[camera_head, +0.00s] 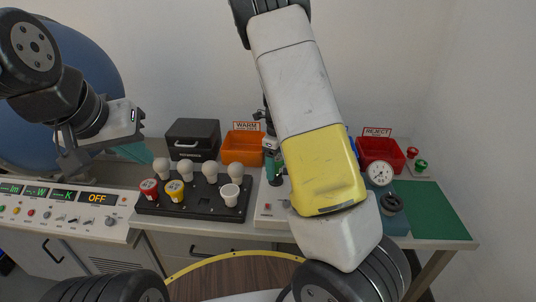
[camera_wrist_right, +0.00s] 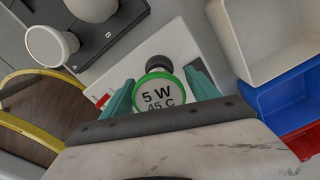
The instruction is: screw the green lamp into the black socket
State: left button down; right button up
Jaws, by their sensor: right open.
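The green lamp (camera_wrist_right: 157,96), a green-rimmed white disc marked 5 W 45 C, sits between the teal fingers of my right gripper (camera_wrist_right: 160,92) in the right wrist view. The fingers stand open on either side of it. The black socket (camera_wrist_right: 158,64) shows just beyond the lamp, on a white panel; I cannot tell how far the lamp is seated in it. In the head view my right arm hides most of this; a bit of green (camera_head: 276,160) and the dark socket (camera_head: 274,180) show beside it. My left gripper (camera_head: 68,150) hangs at the left, above the control panel, away from the lamp.
A black rack (camera_head: 205,207) holds white bulbs, a red lamp (camera_head: 149,187) and a yellow lamp (camera_head: 174,189). Behind are a black box (camera_head: 193,133), an orange WARM bin (camera_head: 240,146) and a red REJECT bin (camera_head: 378,152). A gauge (camera_head: 379,173) and green mat (camera_head: 435,212) lie right.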

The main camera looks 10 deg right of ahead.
jog(key=n, duration=1.2)
jog(key=shift+a, duration=0.1)
jog(key=n, duration=0.5)
jog(key=shift+n, duration=0.4)
jog(key=n, duration=0.5)
jog(key=shift+a, duration=0.1)
